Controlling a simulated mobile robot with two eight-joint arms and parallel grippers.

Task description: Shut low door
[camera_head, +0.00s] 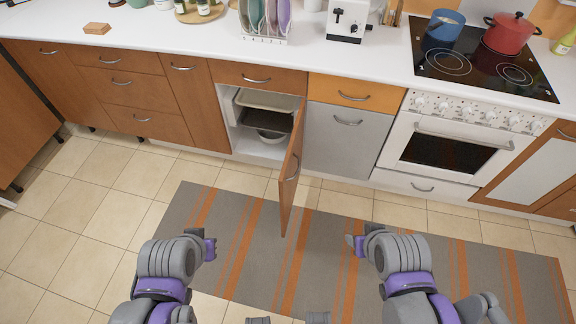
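The low wooden door (290,173) of a base cabinet stands wide open, swung out toward me from its hinge on the right side of the opening. A curved metal handle (294,167) is on the door's face. Inside the open cabinet (228,112) I see trays on a shelf and a bowl below. My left gripper (211,249) is over the rug, to the left of the door and apart from it. My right gripper (352,242) is over the rug, to the right of the door and apart from it. The fingertips are too small to read clearly.
A grey striped rug (330,258) covers the floor in front of the cabinets. A grey-fronted unit (345,142) and a white oven (450,150) stand right of the door. The counter (150,50) above holds a dish rack (264,38), toaster (347,20) and pots.

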